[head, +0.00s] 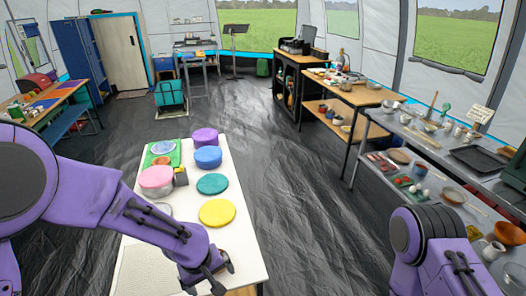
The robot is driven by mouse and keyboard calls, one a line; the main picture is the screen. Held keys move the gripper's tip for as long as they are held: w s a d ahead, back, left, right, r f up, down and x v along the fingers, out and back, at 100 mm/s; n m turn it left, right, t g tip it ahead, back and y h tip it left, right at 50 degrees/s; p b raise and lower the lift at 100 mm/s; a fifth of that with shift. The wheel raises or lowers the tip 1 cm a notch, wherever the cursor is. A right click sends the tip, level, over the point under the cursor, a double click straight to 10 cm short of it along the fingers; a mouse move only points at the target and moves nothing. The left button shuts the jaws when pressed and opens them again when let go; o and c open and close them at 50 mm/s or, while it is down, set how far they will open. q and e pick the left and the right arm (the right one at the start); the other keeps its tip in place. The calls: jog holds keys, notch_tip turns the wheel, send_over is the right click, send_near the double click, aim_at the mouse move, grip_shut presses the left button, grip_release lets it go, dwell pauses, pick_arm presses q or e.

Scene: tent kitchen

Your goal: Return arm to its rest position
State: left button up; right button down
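My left arm (125,212) reaches in from the left across the near part of the white table (243,250). My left gripper (208,282) is over the table's near end. Its dark fingers look spread apart, with nothing seen between them; the lower edge of the picture cuts close to them. My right arm (432,245) shows at the bottom right, folded near the metal counter. My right gripper is outside the picture.
On the table stand a pink tin (157,178), a blue tin (208,156), a purple tin (205,137), a teal disc (212,184), a yellow disc (217,212) and a green board (153,160). A cluttered metal counter (388,118) runs along the right. The dark floor between is clear.

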pick_arm(q)
jog(key=s+a+f+t+y+b, duration=0.25)
jog(key=s+a+f+t, duration=0.25)
jog(key=a+f, duration=0.6)
jog(key=s+a+f+g+y+b, duration=0.1)
jog(key=s+a+f, duration=0.2)
jog(key=s+f, duration=0.2)
jog(key=s+a+f+g+y+b, duration=0.1)
jog(key=s+a+f+g, duration=0.1)
jog(key=s, duration=0.9)
notch_tip(320, 180, down, 3)
jog(key=shift+s+a+r+n, duration=0.15)
jog(key=shift+s+a+n, duration=0.15)
jog(key=shift+a+n, duration=0.15)
jog(key=shift+a, duration=0.1)
